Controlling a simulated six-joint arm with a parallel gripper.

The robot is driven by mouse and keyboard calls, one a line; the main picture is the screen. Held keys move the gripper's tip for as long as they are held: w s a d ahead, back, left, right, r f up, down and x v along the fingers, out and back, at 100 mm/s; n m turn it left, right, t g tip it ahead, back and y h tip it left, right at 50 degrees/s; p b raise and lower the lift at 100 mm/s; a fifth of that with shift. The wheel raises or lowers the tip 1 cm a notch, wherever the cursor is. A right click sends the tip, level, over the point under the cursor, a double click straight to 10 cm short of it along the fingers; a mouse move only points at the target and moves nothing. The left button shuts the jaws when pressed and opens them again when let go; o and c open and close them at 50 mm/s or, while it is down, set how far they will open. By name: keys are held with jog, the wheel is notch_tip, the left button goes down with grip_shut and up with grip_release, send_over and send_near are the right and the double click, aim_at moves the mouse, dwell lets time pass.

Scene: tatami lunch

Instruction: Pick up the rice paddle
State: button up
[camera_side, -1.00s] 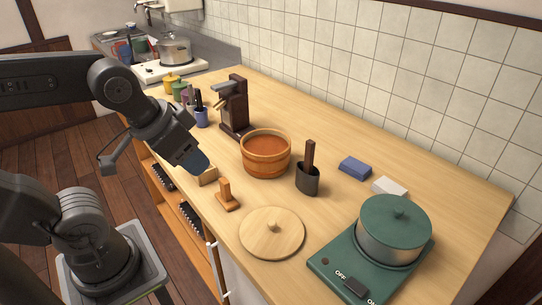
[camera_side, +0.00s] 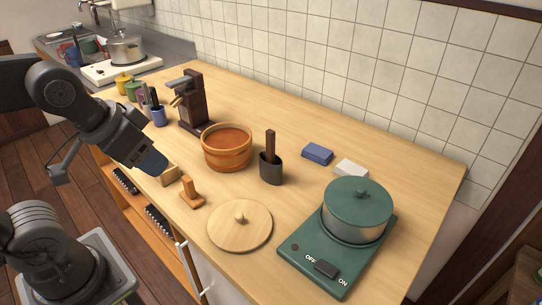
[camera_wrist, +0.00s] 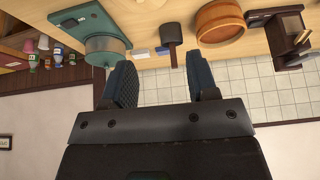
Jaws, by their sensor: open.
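What looks like the rice paddle is a dark brown flat handle (camera_side: 270,145) standing upright in a dark oval holder (camera_side: 272,173) on the counter. Its lower part is hidden inside the holder. The paddle also shows upside down in the wrist view (camera_wrist: 173,57), with the holder (camera_wrist: 171,31) above it. My gripper (camera_side: 153,163) is at the counter's front edge, left of the paddle and well apart from it. In the wrist view my gripper (camera_wrist: 163,84) has its two blue fingers spread with nothing between them.
A wooden tub (camera_side: 227,160) stands left of the holder. A small wooden box (camera_side: 170,175) and a wooden stand (camera_side: 191,196) are near my gripper. A round lid (camera_side: 239,232) and a green stove (camera_side: 320,262) with a pot lie in front. Blue (camera_side: 318,153) and white blocks lie behind right.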

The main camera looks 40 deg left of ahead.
jog(key=t, duration=0.5)
send_near(268, 138)
jog(key=w+f+t, duration=0.1)
jog(key=t, duration=0.1)
jog(key=w+f+t, duration=0.1)
jog(key=f+t, duration=0.1)
jog(key=w+f+t, duration=0.1)
jog(key=t, duration=0.1)
jog(key=shift+f, duration=0.4)
jog(key=shift+w+f+t, duration=0.15)
jog(key=shift+f+t, duration=0.5)
jog(key=shift+t, duration=0.05)
jog(key=w, duration=0.7)
jog(key=shift+w, duration=0.15)
jog(key=shift+c, duration=0.3)
